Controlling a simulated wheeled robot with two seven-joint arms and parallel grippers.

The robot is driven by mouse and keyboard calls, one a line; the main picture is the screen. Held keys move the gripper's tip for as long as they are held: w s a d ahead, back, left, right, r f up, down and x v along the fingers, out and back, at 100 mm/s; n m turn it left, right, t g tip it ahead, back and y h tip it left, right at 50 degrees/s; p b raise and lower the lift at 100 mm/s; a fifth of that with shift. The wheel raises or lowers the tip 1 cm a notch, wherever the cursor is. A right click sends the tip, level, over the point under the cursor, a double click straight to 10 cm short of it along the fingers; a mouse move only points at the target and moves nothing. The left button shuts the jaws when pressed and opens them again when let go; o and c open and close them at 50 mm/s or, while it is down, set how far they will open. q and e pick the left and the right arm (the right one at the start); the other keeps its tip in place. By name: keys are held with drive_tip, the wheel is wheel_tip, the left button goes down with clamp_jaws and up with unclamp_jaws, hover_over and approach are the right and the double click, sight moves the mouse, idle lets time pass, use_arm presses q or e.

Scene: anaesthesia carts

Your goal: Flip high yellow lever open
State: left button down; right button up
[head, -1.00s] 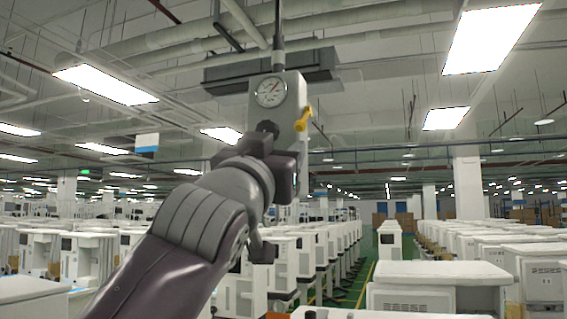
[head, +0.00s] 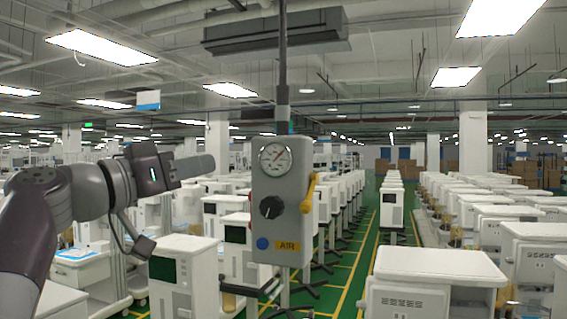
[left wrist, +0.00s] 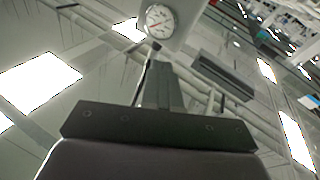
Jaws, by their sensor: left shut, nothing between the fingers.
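A grey box (head: 265,215) hangs on a vertical pole in the middle of the head view. It has a round gauge, a black knob (head: 271,207), a blue button and an AIR label. The yellow lever (head: 309,193) is on the box's right side, its tip pointing up and leaning slightly right. My left gripper (head: 212,164) is shut and empty, to the left of the box and apart from it. In the left wrist view the shut fingers (left wrist: 162,85) point toward the gauge (left wrist: 160,22); the lever cannot be made out there. My right gripper is not in view.
Rows of white carts (head: 437,262) stand behind the box on both sides. A green aisle with yellow lines (head: 345,290) runs between them. The pole (head: 283,60) rises above the box. The space around the box's right side looks free.

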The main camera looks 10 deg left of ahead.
use_arm(q)
wheel_tip(320, 180, down, 4)
drive_tip(key=d+n+g+h, duration=0.1)
drive_tip(key=d+n+g, duration=0.2)
drive_tip(key=p, duration=0.3)
approach(305, 199)
wheel_tip(305, 199, up, 3)
drive_tip(key=w, duration=0.2)
drive_tip(key=d+f, duration=0.1)
drive_tip(key=w+d, duration=0.1)
drive_tip(key=d+f, duration=0.1)
drive_tip(key=shift+w+d+f, duration=0.2)
drive_tip(key=shift+w+f, duration=0.15)
drive_tip(key=shift+f, duration=0.05)
drive_tip(key=shift+w, duration=0.15)
